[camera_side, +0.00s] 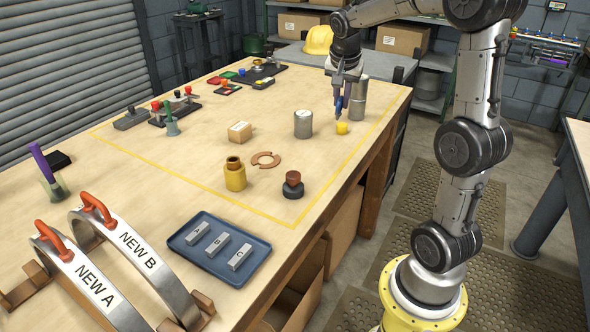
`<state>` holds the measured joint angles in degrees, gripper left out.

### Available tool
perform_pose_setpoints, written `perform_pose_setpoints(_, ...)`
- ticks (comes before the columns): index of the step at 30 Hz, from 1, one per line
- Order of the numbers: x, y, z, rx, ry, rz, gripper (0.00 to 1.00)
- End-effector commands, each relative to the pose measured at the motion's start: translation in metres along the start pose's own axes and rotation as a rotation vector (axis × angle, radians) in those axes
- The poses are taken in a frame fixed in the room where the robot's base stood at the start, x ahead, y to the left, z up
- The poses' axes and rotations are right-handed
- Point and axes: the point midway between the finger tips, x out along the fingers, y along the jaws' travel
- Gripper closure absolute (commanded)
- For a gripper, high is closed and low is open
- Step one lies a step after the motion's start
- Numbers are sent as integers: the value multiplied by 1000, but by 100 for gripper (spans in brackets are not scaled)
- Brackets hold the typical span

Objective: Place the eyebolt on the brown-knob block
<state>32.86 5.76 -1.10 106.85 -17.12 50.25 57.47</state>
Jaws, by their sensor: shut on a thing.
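My gripper (341,112) points down at the far right of the table, with its jaws shut. A small yellow piece (342,128) is right at its fingertips, at or close to the table top; I cannot tell whether it is the eyebolt. No ring or shank is clear at this size. A dark round piece with a brown knob (293,177) stands at the near right of the marked area. Several dark blocks with coloured knobs (175,110) stand at the far left, and I cannot make out a brown knob among them.
Grey cylinders (303,124) and (360,99) stand close to my gripper. A blue tray (194,263) and large metal arches (125,250) are nearer. Bare wood lies between.

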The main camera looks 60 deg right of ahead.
Motion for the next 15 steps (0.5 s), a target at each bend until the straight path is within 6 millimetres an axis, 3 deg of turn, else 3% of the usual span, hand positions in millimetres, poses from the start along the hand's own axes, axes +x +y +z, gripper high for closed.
perform_pose_setpoints(1,-17,1,18,-45,1,-19,100)
perform_pose_setpoints(9,-85,28,110,-300,-17,-94,100)
perform_pose_setpoints(15,-123,53,162,-489,-26,-147,100)
